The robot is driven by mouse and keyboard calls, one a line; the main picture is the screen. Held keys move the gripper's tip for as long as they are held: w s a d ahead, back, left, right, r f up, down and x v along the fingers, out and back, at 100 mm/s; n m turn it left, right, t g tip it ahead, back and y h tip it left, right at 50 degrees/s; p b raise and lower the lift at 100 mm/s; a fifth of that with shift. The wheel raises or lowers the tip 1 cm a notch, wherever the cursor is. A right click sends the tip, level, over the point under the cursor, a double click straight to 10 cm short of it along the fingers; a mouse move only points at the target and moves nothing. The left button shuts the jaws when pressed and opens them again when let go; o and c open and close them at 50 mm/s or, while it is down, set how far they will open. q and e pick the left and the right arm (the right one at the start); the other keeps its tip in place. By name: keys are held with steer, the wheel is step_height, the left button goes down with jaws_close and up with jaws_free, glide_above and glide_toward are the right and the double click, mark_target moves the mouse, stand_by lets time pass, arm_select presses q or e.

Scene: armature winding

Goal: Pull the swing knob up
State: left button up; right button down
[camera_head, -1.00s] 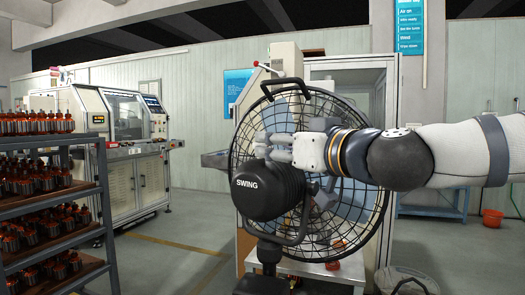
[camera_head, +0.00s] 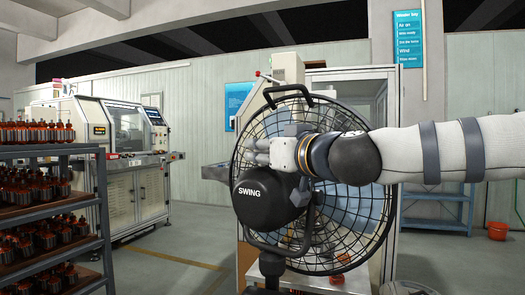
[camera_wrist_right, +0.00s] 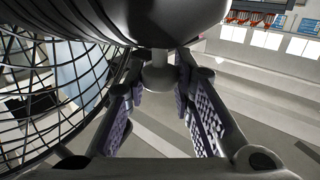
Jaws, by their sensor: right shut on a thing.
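The black fan (camera_head: 262,196), with the word SWING on its motor housing, stands upright in front of me in the head view. My right gripper (camera_head: 262,152) is just above the housing, in front of the wire cage. In the right wrist view the pale grey swing knob (camera_wrist_right: 160,74) joins the dark housing (camera_wrist_right: 150,15) by a short stem. There my right gripper (camera_wrist_right: 160,80) has a finger on each side of the knob and is shut on it. In the head view the fingers hide the knob. My left gripper is not in view.
The fan's cage (camera_head: 345,235) and top handle (camera_head: 287,92) are close to my right gripper. A shelf rack (camera_head: 103,195) with several armatures stands at the left. A winding machine (camera_head: 130,190) is behind it. A red bucket (camera_head: 497,231) stands far right.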

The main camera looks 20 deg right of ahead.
steer(key=shift+s+r+p, duration=0.25)
steer(key=shift+r+p, duration=0.15)
steer(key=shift+r, duration=0.1)
steer(key=shift+w, duration=0.1)
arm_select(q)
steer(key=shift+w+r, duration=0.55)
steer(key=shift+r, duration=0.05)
arm_select(e)
steer(key=shift+w+f, duration=0.15)
steer(key=shift+f, duration=0.25)
steer(key=c, duration=1.4)
jaws_free()
steer(key=v, duration=1.2)
